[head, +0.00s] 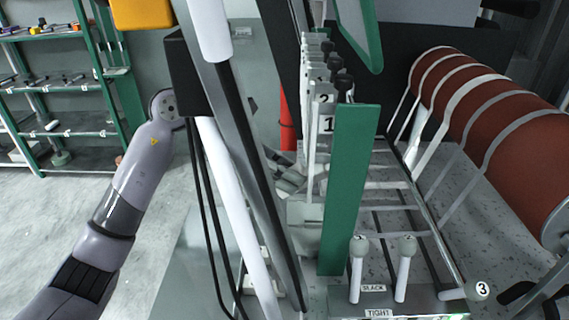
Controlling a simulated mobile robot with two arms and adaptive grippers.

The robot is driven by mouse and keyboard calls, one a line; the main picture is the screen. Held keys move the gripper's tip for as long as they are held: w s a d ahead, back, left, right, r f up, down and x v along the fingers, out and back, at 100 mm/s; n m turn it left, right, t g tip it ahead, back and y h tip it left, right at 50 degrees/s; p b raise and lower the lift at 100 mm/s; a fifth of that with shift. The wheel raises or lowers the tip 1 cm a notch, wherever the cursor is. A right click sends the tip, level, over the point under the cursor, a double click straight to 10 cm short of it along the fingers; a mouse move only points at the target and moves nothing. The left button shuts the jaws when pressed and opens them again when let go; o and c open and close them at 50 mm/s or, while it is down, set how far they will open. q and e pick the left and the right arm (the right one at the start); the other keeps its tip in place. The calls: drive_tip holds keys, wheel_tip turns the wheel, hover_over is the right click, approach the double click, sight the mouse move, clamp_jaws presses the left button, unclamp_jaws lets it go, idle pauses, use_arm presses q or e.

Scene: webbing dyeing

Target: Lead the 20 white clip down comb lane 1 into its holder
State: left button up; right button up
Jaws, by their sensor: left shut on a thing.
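The comb (328,124) stands in the middle of the head view, its numbered white plates in a row, with label 1 nearest and 2 behind it. A green upright panel (347,190) stands beside label 1 and covers part of the lanes. My left arm comes in from the left and passes behind dark and white posts. My left gripper (290,178) is partly hidden there, left of and below the comb labels. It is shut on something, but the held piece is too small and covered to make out. I cannot pick out the 20 white clip or its holder. My right gripper is out of view.
A large red-brown roller (500,130) with white webbing bands fills the right side. Several levers with white knobs (408,246) stand at the front by SLACK and TIGHT labels. Green shelving (60,90) stands at the back left. Open floor (50,215) lies at the left.

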use_arm(q)
drive_tip(key=shift+f+b, duration=0.7)
drive_tip(key=shift+f, duration=1.3)
drive_tip(key=f+y, duration=0.2)
drive_tip(key=d+f+y, duration=0.1)
drive_tip(key=f+y, duration=0.3)
drive_tip(key=shift+w+d+f+p, duration=0.1)
drive_tip(key=shift+w+d+p, duration=0.1)
drive_tip(key=shift+d+p, duration=0.15)
drive_tip(key=f, duration=0.1)
drive_tip(key=f+b, duration=0.1)
drive_tip(key=y+b, duration=0.1)
drive_tip(key=shift+d+f, duration=0.25)
drive_tip(key=shift+f, duration=0.15)
drive_tip(key=shift+f+b, duration=1.15)
drive_tip(key=shift+f, duration=0.1)
drive_tip(key=o, duration=1.3)
drive_tip(key=shift+c, duration=0.2)
